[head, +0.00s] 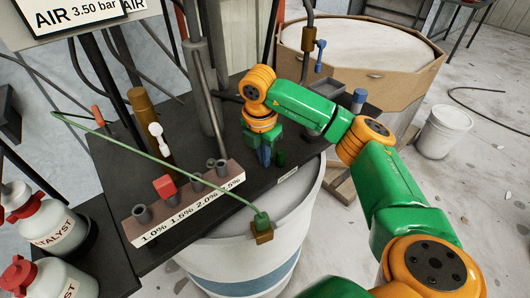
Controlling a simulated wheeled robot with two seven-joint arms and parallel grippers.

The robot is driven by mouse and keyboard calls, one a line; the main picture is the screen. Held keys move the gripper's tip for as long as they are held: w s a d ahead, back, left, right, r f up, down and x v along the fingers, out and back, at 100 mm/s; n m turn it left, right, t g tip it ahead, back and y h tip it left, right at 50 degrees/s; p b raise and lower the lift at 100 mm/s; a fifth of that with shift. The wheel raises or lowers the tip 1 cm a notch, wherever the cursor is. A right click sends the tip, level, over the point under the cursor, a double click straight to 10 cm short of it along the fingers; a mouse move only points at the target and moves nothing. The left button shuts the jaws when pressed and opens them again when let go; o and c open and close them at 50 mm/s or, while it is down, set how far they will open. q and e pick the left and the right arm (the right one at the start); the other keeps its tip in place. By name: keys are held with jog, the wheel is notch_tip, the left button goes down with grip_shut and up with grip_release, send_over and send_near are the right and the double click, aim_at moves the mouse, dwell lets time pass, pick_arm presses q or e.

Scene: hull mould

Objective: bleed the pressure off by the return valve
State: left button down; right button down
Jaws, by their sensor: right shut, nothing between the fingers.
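My right gripper (265,157) points down over the dark bench top, close to its front edge. It is shut and looks empty; its fingertips are small and partly hidden by its own wrist. A small blue part shows right at the fingers; I cannot tell whether it is a valve handle. A blue lever (320,57) sits on a brown fitting on an upright pipe behind my right arm, apart from the gripper. A red lever (98,116) is at the bench's left. None is labelled as the return valve. A sign (85,12) reads AIR 3.50 bar. My left gripper is out of view.
A percent-marked block (185,205) with a red cap stands on the bench (120,245). A thin green rod crosses above it to a brown block on the white drum (235,255). Catalyst bottles (50,222) stand left. A grey tray (318,118) and white bucket (443,132) are right.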

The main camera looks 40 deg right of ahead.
jog(key=shift+d, duration=0.15)
jog(key=shift+w+f, duration=0.1)
jog(key=shift+w, duration=0.1)
jog(key=shift+d, duration=0.15)
jog(key=shift+d+f, duration=0.25)
jog(key=shift+d, duration=0.35)
jog(key=shift+w, duration=0.1)
